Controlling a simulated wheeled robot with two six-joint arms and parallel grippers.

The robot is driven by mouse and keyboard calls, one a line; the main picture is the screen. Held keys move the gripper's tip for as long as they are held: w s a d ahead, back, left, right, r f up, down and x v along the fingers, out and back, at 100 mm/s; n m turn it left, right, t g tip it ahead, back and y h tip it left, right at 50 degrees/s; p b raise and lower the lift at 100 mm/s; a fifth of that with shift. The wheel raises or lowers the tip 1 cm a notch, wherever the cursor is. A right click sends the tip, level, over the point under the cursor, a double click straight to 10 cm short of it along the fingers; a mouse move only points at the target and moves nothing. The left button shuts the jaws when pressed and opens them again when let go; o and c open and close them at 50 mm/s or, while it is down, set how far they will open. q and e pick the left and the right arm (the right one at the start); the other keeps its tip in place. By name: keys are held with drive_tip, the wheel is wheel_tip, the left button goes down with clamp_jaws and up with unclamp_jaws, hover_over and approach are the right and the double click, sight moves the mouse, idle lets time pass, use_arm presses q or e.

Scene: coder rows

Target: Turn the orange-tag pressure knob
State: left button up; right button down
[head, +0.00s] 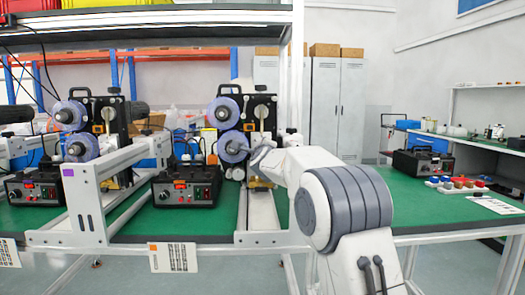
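My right arm reaches in from the lower right, and its gripper (262,157) is at the front of the right-hand coder machine (262,113). The gripper is small and partly hidden by my wrist, so I cannot tell whether it is open or shut, or touching anything. A small orange tag (248,127) shows on this machine, just above the gripper. I cannot make out the pressure knob; the gripper and wrist may cover it. Two purple-blue reels (223,112) are on the machine's left side. My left gripper is not in view.
A black control box (186,187) with red lights stands left of the gripper on the green table (140,222). White rails (90,205) and a second coder machine (107,125) are further left. A shelf (160,15) hangs above. A side bench (440,205) stands right.

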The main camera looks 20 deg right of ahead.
drive_tip(key=shift+d, duration=0.15)
drive_tip(key=c, duration=0.5)
unclamp_jaws()
drive_tip(key=b+v, duration=0.2)
drive_tip(key=v, duration=0.8)
drive_tip(key=shift+s, duration=0.25)
